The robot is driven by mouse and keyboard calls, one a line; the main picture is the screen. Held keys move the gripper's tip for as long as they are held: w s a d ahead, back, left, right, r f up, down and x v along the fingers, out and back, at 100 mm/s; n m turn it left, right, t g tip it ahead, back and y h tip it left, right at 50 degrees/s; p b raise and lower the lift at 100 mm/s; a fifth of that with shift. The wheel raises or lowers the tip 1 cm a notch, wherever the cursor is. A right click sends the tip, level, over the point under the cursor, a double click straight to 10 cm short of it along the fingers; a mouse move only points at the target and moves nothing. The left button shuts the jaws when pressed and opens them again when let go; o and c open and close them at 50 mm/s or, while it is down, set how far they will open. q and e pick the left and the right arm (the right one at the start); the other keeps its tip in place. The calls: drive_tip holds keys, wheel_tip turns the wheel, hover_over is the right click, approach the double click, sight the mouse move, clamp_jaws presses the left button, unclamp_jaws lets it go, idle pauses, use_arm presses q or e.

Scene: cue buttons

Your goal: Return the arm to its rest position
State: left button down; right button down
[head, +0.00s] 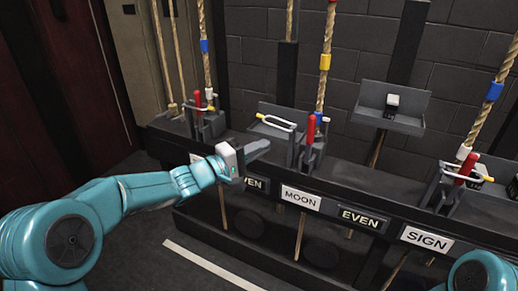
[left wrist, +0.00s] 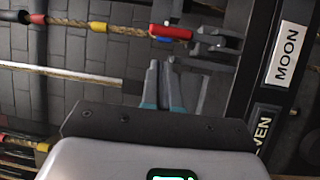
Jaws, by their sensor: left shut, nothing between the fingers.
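My left arm reaches in from the left, and my left gripper (head: 262,148) is over the front edge of the dark rail (head: 378,190), above a partly covered label ending in "VEN" (head: 256,184). In the left wrist view the closed fingertips (left wrist: 163,66) point towards a lever with a red handle (left wrist: 170,31). I cannot tell whether they touch anything. A teal part of my right arm shows at the lower right corner; its gripper is out of view.
Red-handled levers (head: 310,130) and ropes with coloured bands (head: 326,62) line the rail. A small shelf (head: 410,121) holds a black box with a white top (head: 391,101). Labels MOON (head: 300,198), EVEN (head: 363,217) and SIGN (head: 427,238) face me. The floor (head: 150,262) in front is open.

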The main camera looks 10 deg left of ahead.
use_arm(q)
drive_tip(key=s+f+m+g+y, duration=0.1)
drive_tip(key=s+f+g+y, duration=0.35)
drive_tip(key=f, duration=0.95)
drive_tip(key=s+f+g+y, duration=0.1)
drive_tip(key=s+f+g, duration=0.4)
drive_tip(key=s+f, duration=0.7)
drive_tip(key=s+a+f+m+g+y, duration=0.1)
drive_tip(key=s+f+m+g+y, duration=0.15)
drive_tip(key=s+f, duration=0.7)
drive_tip(key=s+a+f+m+g+y, duration=0.1)
drive_tip(key=s+a+f+m, duration=0.15)
drive_tip(key=s+f, duration=0.7)
wheel_tip(320, 180, up, 24)
drive_tip(key=s+p, duration=0.1)
drive_tip(key=p, duration=2.1)
drive_tip(key=shift+d+m, duration=0.3)
drive_tip(key=shift+d, duration=0.05)
drive_tip(key=shift+s, duration=0.1)
